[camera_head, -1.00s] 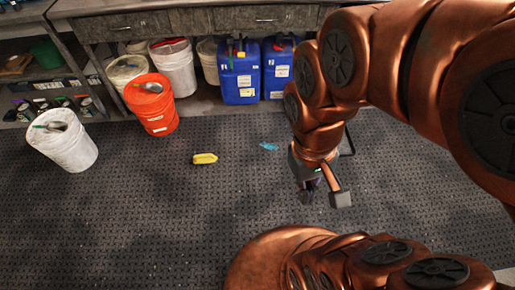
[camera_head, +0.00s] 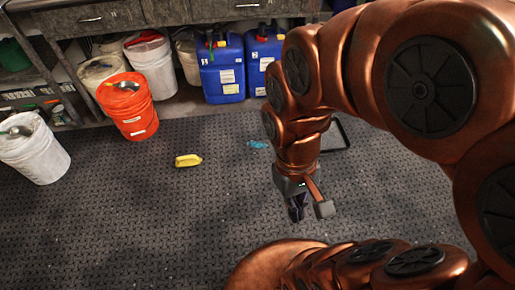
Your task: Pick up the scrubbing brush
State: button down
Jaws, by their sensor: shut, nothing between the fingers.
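A small yellow object (camera_head: 188,160) lies on the dark floor mat, left of the picture's middle. It looks like the scrubbing brush, but its bristles are too small to make out. My gripper (camera_head: 297,207) points down over the mat, to the right of the yellow object and nearer to me. It is apart from it, shut and empty. The fingertips are dark and small in this view.
A crumpled blue item (camera_head: 257,145) lies between the yellow object and my arm. An orange bucket (camera_head: 128,108), white buckets (camera_head: 35,152) and blue canisters (camera_head: 221,75) stand along the bench (camera_head: 130,14). The textured mat (camera_head: 150,230) is clear in front.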

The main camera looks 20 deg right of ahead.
aim_at(191, 160)
jog(key=u, duration=0.8)
jog(key=i, duration=1.35)
jog(key=u, duration=0.55)
